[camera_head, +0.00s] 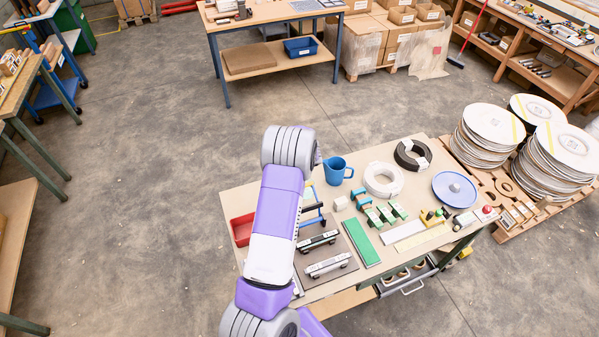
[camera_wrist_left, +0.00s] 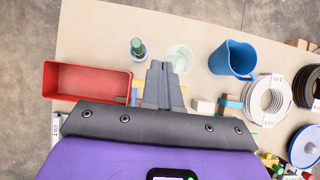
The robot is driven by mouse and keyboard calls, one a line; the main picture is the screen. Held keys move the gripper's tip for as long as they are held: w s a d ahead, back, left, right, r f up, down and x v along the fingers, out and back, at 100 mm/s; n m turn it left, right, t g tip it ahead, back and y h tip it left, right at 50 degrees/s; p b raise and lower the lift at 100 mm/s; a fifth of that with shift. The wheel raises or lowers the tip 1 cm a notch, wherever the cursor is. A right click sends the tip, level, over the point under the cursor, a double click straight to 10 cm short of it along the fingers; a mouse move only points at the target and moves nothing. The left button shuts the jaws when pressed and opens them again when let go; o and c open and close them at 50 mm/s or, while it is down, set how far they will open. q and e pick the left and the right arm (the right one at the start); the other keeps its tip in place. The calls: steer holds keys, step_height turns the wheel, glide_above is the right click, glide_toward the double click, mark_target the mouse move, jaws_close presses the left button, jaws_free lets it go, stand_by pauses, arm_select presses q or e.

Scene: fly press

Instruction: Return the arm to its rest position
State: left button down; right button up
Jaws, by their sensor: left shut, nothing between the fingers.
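My left arm (camera_head: 273,225) rises from the bottom of the head view and stands in front of the left part of the workbench (camera_head: 240,195). Its gripper is hidden there behind the arm. In the left wrist view my left gripper (camera_wrist_left: 162,68) is shut and empty, its fingertips over the bench top. The fingers appear between a red bin (camera_wrist_left: 90,65) on the left and a blue mug (camera_wrist_left: 234,60) on the right. A clear cup (camera_wrist_left: 180,57) and a green-topped bottle (camera_wrist_left: 138,48) show just beyond the fingertips. My right gripper is in neither view.
The bench also holds white and black coils (camera_head: 383,180), a blue disc (camera_head: 454,189), a green strip (camera_head: 361,242) and small blocks. Stacks of round discs (camera_head: 487,130) stand on a pallet at right. The floor (camera_head: 140,190) left of the bench is clear.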

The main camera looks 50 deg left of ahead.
arm_select(q)
steer(key=shift+a+r, duration=0.1)
steer(key=shift+r, duration=0.65)
steer(key=s+d+f+n+h, duration=0.2)
steer(key=d+f+n+h, duration=0.15)
steer(key=d, duration=0.65)
steer(key=s+d+f+n+h, duration=0.15)
steer(key=d+f+n, duration=0.3)
steer(key=d, duration=0.45)
steer(key=s+d+f+n+h, duration=0.1)
steer(key=d+f+n+h, duration=0.3)
steer(key=d, duration=0.6)
steer(key=s+d+f+n+g+h, duration=0.1)
steer(key=s+d+n+g+h, duration=0.1)
steer(key=s+d+n, duration=1.35)
steer(key=d+f+m+b, duration=0.3)
steer(key=f+b, duration=1.6)
steer(key=f, duration=0.1)
steer(key=shift+w+b, duration=0.35)
steer(key=shift+w, duration=0.1)
